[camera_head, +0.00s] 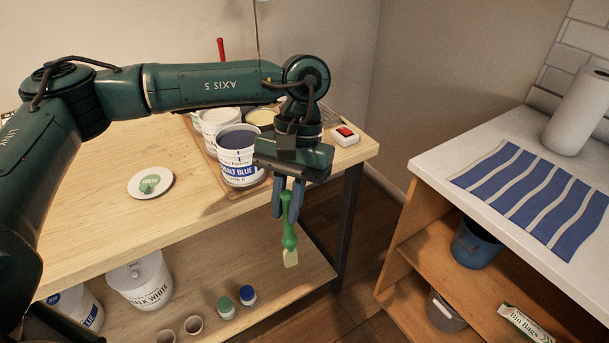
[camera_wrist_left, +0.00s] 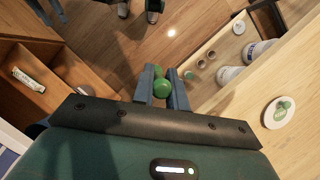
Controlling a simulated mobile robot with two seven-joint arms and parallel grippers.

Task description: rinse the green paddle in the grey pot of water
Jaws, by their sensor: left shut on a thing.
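My left gripper (camera_head: 287,210) is shut on the green paddle (camera_head: 290,238). A grey pot (camera_head: 445,312) stands low in the wooden cabinet at the right, well apart from the paddle. I cannot make out water in it. My right gripper is not in view.
A cobalt blue bucket (camera_head: 238,158) stands on the table just left of my gripper. A white saucer (camera_head: 139,192) with a green lump lies further left. The cabinet also holds a blue bucket (camera_head: 476,243) and a bin bags box (camera_head: 526,324). Open floor lies between table and cabinet.

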